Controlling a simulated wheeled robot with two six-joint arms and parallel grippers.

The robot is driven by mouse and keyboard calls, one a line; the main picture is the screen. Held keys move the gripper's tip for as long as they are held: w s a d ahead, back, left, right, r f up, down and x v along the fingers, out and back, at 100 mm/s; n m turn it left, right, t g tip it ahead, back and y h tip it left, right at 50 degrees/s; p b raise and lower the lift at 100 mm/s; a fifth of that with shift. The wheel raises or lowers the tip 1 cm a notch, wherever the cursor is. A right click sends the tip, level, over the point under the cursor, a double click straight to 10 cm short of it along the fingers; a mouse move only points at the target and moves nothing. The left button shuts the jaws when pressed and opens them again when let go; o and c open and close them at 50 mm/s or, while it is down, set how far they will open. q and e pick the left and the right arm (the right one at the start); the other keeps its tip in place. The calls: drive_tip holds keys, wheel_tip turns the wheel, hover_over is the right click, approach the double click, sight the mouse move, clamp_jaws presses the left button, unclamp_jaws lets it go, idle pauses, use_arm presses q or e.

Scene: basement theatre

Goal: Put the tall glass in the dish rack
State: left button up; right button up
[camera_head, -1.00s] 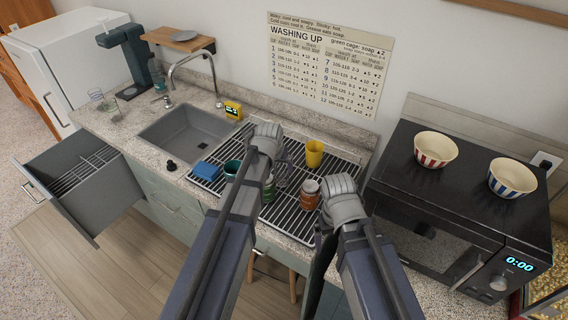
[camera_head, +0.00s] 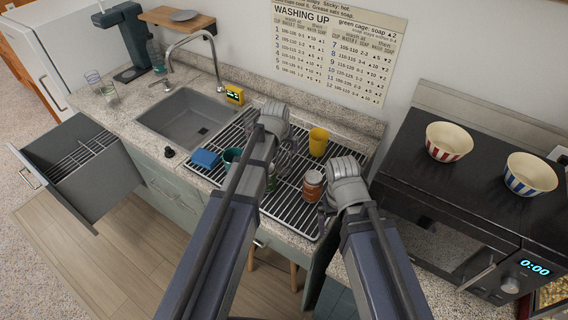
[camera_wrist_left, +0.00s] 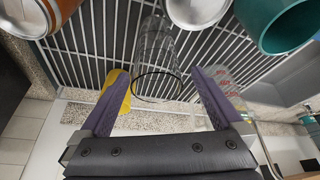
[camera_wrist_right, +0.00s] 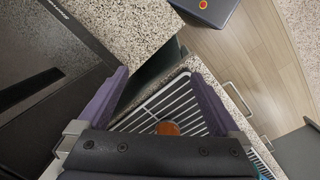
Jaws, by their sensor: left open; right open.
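A tall clear glass (camera_wrist_left: 155,55) stands between the spread fingers of my left gripper (camera_wrist_left: 160,76) in the left wrist view. The fingers are open on either side of it, and I cannot tell whether they touch it. In the head view the glass (camera_head: 288,158) is partly hidden beside my left wrist. My right gripper (camera_wrist_right: 155,68) is open and empty above the rack's front right corner, near an orange-brown jar (camera_head: 313,184).
A microwave (camera_head: 450,190) bearing two bowls stands right. An open drawer (camera_head: 70,170) juts out at left.

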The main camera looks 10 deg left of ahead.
use_arm(q)
drive_tip(key=shift+w+d+b+x, duration=0.1)
drive_tip(key=shift+d+b+x, duration=0.05)
drive_tip(key=shift+b+x, duration=1.1)
drive_tip(key=shift+w+d+b+x, duration=0.1)
drive_tip(key=shift+b+x, duration=0.9)
drive_tip(key=shift+x, duration=0.5)
drive_tip(key=shift+r, duration=0.2)
drive_tip(key=c, duration=1.5)
drive_tip(key=shift+r, duration=0.1)
drive_tip(key=shift+c, duration=0.2)
wheel_tip(320, 180, up, 10)
drive_tip(key=p, duration=1)
